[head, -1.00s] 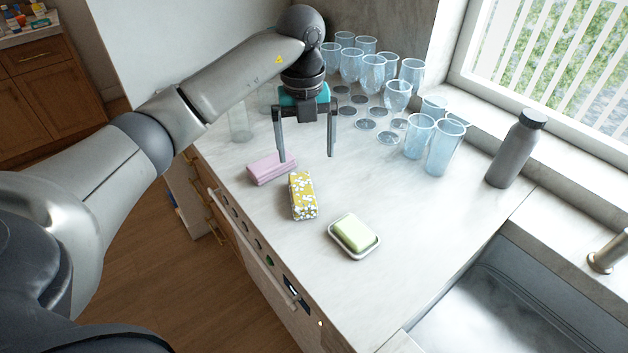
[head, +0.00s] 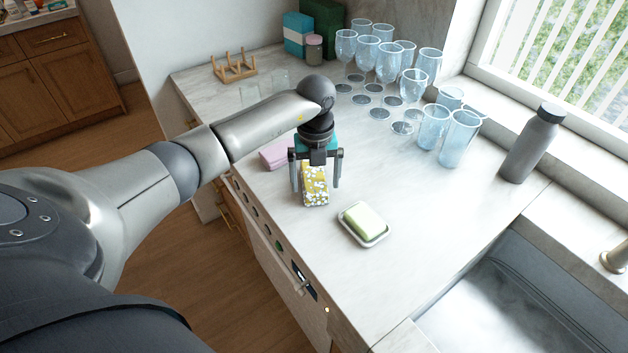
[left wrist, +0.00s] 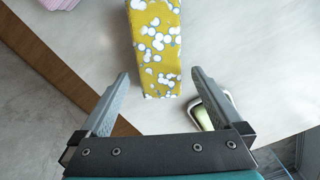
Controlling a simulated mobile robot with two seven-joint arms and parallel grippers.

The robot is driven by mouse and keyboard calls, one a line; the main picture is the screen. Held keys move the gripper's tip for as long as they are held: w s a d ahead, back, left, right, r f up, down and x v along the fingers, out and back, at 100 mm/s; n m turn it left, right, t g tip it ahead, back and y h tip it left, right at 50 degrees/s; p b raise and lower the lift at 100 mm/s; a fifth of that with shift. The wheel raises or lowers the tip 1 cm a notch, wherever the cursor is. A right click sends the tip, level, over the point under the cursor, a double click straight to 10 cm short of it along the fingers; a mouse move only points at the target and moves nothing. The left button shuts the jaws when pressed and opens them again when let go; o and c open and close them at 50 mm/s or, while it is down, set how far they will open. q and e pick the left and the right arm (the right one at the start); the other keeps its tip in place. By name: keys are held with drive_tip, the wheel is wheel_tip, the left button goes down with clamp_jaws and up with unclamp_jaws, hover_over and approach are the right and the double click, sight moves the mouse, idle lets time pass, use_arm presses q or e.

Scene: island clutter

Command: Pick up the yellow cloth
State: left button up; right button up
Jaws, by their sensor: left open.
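The yellow cloth (head: 315,186) has white flowers and lies folded on the pale countertop, between a pink cloth and a soap dish. It also shows in the left wrist view (left wrist: 156,45), ahead of the fingertips and between their lines. My left gripper (head: 315,184) is open and points down over the cloth, one finger on each side of it in the head view. In the left wrist view the fingers (left wrist: 159,78) are wide apart with nothing between their tips but the near end of the cloth beyond. Contact cannot be told. My right gripper is not in view.
A pink cloth (head: 276,153) lies behind-left, and a soap dish (head: 378,239) with green soap (head: 364,221) lies front-right. Several glasses (head: 388,62) stand behind. A grey bottle (head: 533,143) stands by the window, with the sink (head: 480,306) at right front. The counter's right-middle is clear.

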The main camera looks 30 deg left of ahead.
use_arm(q)
drive_tip(key=shift+f, duration=0.8)
drive_tip(key=shift+c, duration=0.2)
drive_tip(key=c, duration=1.3)
drive_tip(key=shift+r, duration=0.1)
drive_tip(key=shift+c, duration=0.2)
